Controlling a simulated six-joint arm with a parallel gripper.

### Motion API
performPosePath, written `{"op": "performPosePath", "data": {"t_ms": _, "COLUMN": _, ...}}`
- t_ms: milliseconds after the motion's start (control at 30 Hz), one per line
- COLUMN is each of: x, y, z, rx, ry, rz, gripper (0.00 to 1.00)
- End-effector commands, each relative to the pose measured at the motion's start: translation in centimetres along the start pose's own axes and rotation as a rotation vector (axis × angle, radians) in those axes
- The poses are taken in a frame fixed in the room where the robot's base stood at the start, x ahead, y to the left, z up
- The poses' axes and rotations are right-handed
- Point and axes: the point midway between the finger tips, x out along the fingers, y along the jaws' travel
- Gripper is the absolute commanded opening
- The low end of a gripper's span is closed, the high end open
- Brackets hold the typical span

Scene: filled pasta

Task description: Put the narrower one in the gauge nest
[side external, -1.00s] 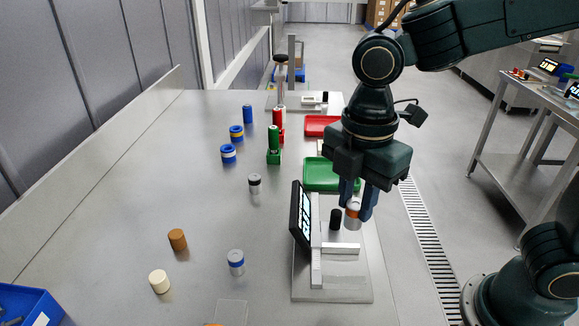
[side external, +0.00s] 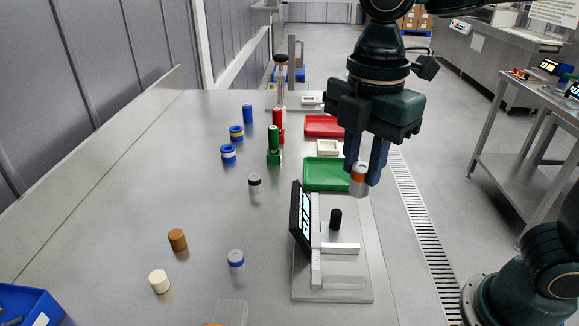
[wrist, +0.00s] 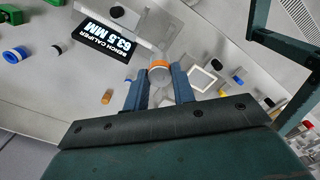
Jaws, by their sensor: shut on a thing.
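My gripper (side external: 365,172) is shut on a pale grey cylinder with an orange band (side external: 359,187) and holds it in the air, behind and to the right of the bench caliper. In the wrist view the held cylinder (wrist: 159,70) sits between the two fingertips. The bench caliper (side external: 343,282) stands at the front right of the table. Its screen (wrist: 114,36) reads 63.5 MM in the wrist view. A small white square block with a recess (side external: 328,147), perhaps the gauge nest, lies between the red and green trays; I cannot tell for sure.
A green tray (side external: 318,174) and a red tray (side external: 323,122) lie beyond the caliper. Grey cylinders with a blue band (side external: 236,260) and a dark band (side external: 254,181) stand to its left. A black post (side external: 335,219) stands on the caliper plate. The table's middle left is mostly clear.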

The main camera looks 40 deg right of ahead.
Motion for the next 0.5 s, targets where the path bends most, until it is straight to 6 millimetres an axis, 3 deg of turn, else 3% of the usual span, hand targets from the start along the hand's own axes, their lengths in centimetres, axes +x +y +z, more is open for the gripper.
{"op": "performPosePath", "data": {"t_ms": 267, "x": 0.0, "y": 0.4, "z": 0.0, "rx": 0.008, "ry": 0.0, "rz": 0.0, "gripper": 0.0}}
{"op": "performPosePath", "data": {"t_ms": 500, "x": -0.1, "y": 3.1, "z": 0.3, "rx": 0.066, "ry": -0.001, "rz": -0.001, "gripper": 0.0}}
